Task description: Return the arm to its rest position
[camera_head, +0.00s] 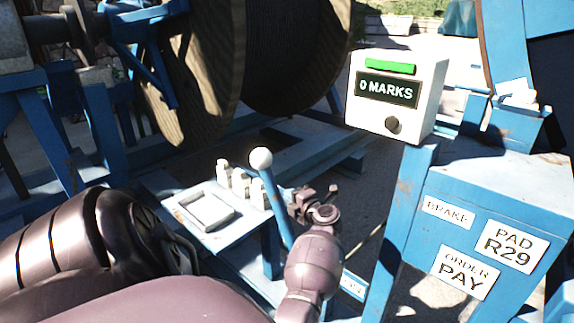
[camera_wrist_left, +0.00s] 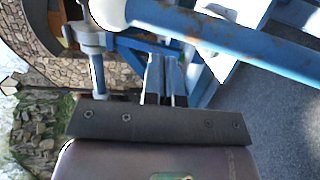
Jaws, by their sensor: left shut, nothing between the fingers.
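My left gripper (camera_head: 316,196) is shut and empty. It is just right of the blue lever (camera_head: 272,197) with a white ball knob (camera_head: 261,158). In the left wrist view its narrow shut fingers (camera_wrist_left: 165,78) point away from the dark wrist plate. The rusty blue lever (camera_wrist_left: 225,32) crosses the top of that view, its white knob (camera_wrist_left: 108,10) at the upper left. The fingers are not closed around the lever; whether any part of the hand touches it I cannot tell. My right gripper is not in view.
A white box (camera_head: 396,95) reading "0 MARKS" with a green light stands right of the lever. Below it is a blue cabinet (camera_head: 480,190) with labels BRAKE, ORDER PAY and PAD R29. A wooden cable reel (camera_head: 195,75) stands behind. A white tray (camera_head: 207,208) lies left of the lever.

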